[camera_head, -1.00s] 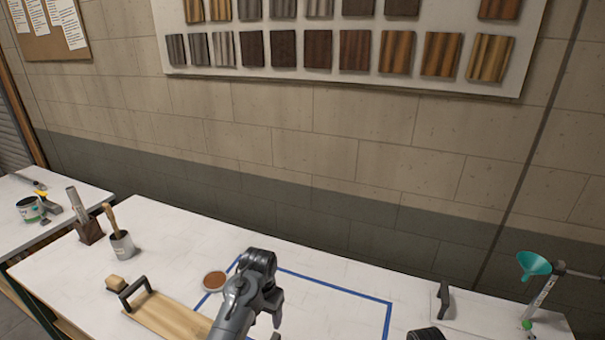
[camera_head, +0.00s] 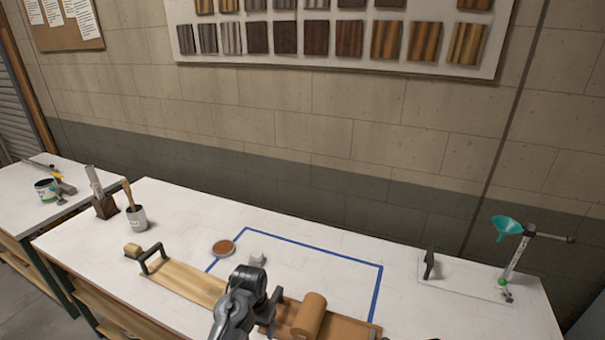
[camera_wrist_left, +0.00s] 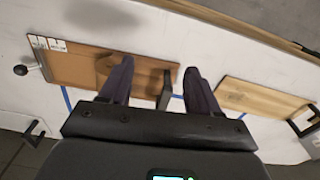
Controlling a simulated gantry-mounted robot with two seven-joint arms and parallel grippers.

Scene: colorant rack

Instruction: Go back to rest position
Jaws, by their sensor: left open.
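The brown board (camera_head: 345,325) and roll (camera_head: 311,313) lie just right of that wrist. I cannot tell the gripper's exact height above the board. My right gripper is in neither view now.
A pale wooden board (camera_head: 190,281) lies left of my arm. A round brown-topped dish (camera_head: 223,247) and a small grey piece (camera_head: 257,258) sit near the blue tape outline (camera_head: 330,252). A cup (camera_head: 136,217) stands left; a green funnel stand (camera_head: 515,255) stands right. The table's back is mostly clear.

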